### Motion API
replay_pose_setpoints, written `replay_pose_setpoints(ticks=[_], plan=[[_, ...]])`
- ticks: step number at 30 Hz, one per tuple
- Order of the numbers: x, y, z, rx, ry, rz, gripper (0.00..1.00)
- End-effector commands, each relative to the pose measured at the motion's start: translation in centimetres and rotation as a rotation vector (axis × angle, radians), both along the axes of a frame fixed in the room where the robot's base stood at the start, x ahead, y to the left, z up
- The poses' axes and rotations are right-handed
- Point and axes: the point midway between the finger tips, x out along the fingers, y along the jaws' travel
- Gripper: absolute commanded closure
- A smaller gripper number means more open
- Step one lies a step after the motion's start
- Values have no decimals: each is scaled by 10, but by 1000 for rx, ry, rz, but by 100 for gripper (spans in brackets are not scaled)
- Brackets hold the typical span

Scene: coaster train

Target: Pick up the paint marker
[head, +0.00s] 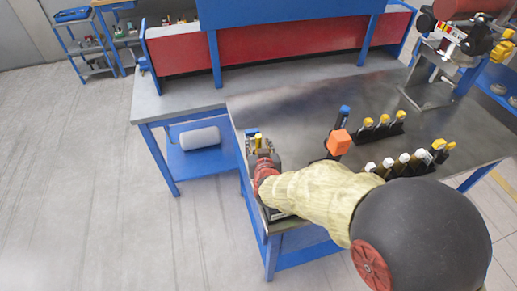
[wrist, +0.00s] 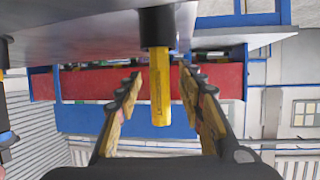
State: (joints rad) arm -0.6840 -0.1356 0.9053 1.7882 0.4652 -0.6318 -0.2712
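The paint marker looks like a yellow stick with a dark lower part; in the wrist view the marker (wrist: 160,95) hangs down from the top, as that picture is upside down. Its yellow end shows in the head view (head: 258,139) at the table's left edge. My gripper (wrist: 161,75) is open, with one finger on each side of the marker. Gaps show between the marker and both fingers. In the head view my gripper (head: 258,148) is small and partly hidden behind my wrist.
The dark tabletop (head: 290,120) holds an orange block (head: 339,142) by a blue-topped item (head: 343,112). Black racks hold yellow-topped (head: 383,120) and white-topped (head: 388,163) items to the right. A red and blue bench (head: 270,50) stands behind. The floor at left is clear.

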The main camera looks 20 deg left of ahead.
Motion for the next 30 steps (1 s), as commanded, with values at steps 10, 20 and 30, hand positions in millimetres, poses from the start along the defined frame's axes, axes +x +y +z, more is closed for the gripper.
replay_pose_setpoints(ticks=[10,20,30], plan=[[0,0,1,0,0,0,76],[0,0,0,0,0,0,95],[0,0,1,0,0,0,100]])
